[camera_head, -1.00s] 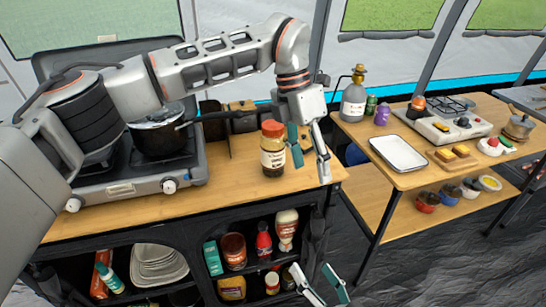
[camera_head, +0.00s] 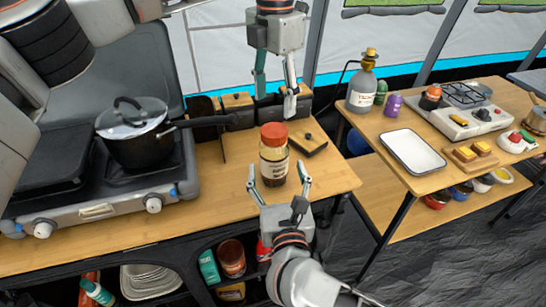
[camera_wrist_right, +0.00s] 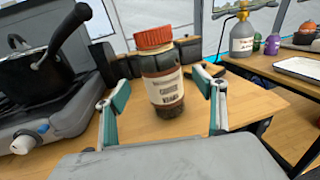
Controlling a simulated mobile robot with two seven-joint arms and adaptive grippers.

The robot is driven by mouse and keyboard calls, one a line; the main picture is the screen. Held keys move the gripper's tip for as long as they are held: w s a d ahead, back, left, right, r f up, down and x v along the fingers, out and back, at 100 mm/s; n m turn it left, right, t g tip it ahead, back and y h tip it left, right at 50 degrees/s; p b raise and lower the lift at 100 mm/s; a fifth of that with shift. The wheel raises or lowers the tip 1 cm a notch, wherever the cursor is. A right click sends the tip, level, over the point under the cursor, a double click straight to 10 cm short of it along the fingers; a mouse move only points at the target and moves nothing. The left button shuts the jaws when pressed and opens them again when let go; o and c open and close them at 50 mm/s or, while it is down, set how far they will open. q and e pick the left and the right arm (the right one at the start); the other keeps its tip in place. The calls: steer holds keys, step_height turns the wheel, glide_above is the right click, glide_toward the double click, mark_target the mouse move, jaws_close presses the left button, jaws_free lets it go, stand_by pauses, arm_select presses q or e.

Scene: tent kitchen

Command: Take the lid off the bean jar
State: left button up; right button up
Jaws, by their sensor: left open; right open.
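The bean jar (camera_head: 273,167) stands upright on the wooden counter, a clear jar with a pale label and dark contents. Its orange-red lid (camera_head: 274,133) is on top. My right gripper (camera_head: 279,176) is open at the jar's near side, its fingers pointing at the jar from the front. In the right wrist view the jar (camera_wrist_right: 163,88) and its lid (camera_wrist_right: 153,37) appear between the two open fingers, a little beyond the tips. My left gripper (camera_head: 275,92) is open, pointing down above and slightly behind the lid, apart from it.
A stove (camera_head: 100,205) with a lidded pot (camera_head: 138,140) stands left of the jar, its handle reaching right. Small wooden-topped boxes (camera_head: 237,101) stand behind. A side table on the right holds a white tray (camera_head: 412,153) and a gas bottle (camera_head: 361,92). Counter around the jar is partly clear.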

mark_target(274, 130)
arm_select(q)
steer(key=shift+f, duration=0.1)
arm_select(e)
steer(key=shift+w+a, duration=0.2)
steer(key=shift+w, duration=1.55)
steer(key=shift+w+a, duration=0.15)
steer(key=shift+w, duration=1.6)
jaws_close()
arm_select(q)
steer(key=m, duration=1.6)
steer(key=shift+m, duration=0.3)
steer(key=m, duration=0.5)
steer(key=shift+f+m, duration=0.4)
steer(key=shift+f, duration=3.6)
